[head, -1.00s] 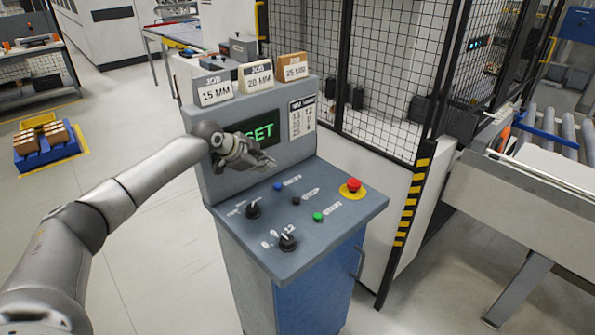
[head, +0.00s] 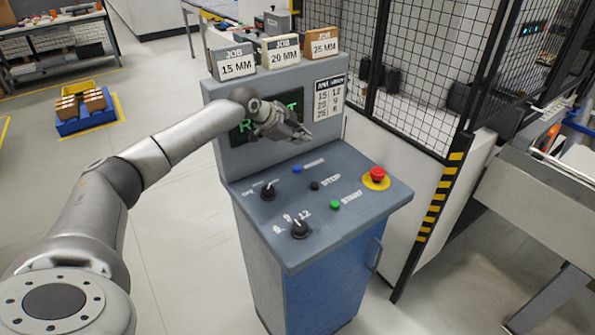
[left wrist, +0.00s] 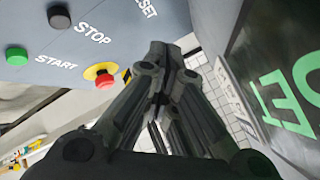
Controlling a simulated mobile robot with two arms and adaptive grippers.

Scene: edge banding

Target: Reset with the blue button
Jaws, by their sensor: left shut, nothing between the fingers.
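The blue button (head: 297,169) sits on the sloped grey control panel (head: 345,215), beside its white label. My left gripper (head: 308,136) is shut and empty. In the head view it hangs above the back of the panel, in front of the green-lettered screen (head: 240,133) and partly covering it. It appears apart from the blue button. In the left wrist view the shut fingers (left wrist: 165,60) point away past the RESET label (left wrist: 144,7). The blue button itself does not show there. My right gripper is not in view.
The panel also has a black stop button (head: 314,185), a green start button (head: 335,204), a red emergency button (head: 377,174) and two black knobs, one being the front knob (head: 300,229). Job cards (head: 281,52) stand on top. A mesh fence (head: 410,70) stands behind at right.

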